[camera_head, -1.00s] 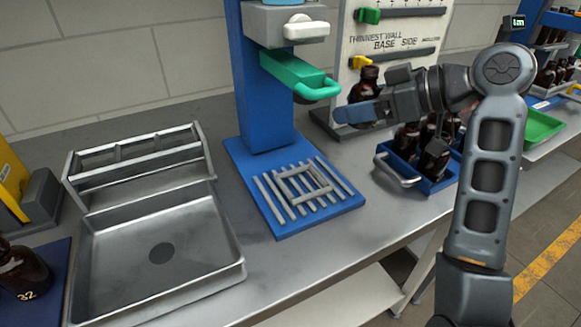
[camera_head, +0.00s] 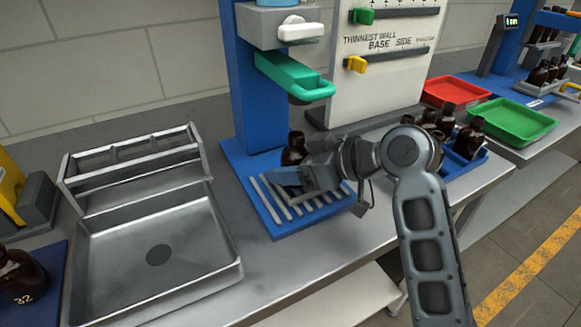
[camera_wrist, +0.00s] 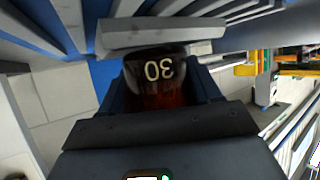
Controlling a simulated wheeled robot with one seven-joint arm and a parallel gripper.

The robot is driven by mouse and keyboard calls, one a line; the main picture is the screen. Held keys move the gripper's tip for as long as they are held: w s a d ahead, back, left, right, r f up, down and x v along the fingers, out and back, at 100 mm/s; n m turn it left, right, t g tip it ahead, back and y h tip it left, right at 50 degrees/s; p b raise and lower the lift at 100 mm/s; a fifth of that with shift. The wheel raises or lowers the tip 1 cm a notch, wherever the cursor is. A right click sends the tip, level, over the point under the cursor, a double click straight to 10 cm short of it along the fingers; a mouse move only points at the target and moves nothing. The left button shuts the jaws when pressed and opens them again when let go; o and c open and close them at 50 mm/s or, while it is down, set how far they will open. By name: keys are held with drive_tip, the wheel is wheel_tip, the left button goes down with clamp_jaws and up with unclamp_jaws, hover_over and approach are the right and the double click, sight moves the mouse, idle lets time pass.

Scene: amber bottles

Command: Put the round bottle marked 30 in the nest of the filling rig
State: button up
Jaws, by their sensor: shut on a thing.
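The round amber bottle (camera_head: 294,148) is upright in my gripper (camera_head: 290,177), over the slatted blue base of the filling rig (camera_head: 262,203). In the wrist view the bottle (camera_wrist: 157,88) shows a pale 30, upside down, between the two dark fingers of my gripper (camera_wrist: 160,95). A grey bar of the nest (camera_wrist: 160,34) lies close beside the bottle there. The gripper hides most of the nest in the head view. I cannot tell whether the bottle's base touches the rig.
The rig's green arm (camera_head: 295,78) overhangs the bottle. A steel basin (camera_head: 155,255) stands to the left, with a bottle marked 32 (camera_head: 22,278) beyond it. A blue crate of bottles (camera_head: 468,165), a red tray (camera_head: 455,91) and a green tray (camera_head: 510,120) are to the right.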

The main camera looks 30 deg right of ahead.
drive_tip(key=shift+f, duration=0.5)
drive_tip(key=shift+f, duration=0.15)
drive_tip(key=o, duration=1.2)
drive_tip(key=v, duration=1.2)
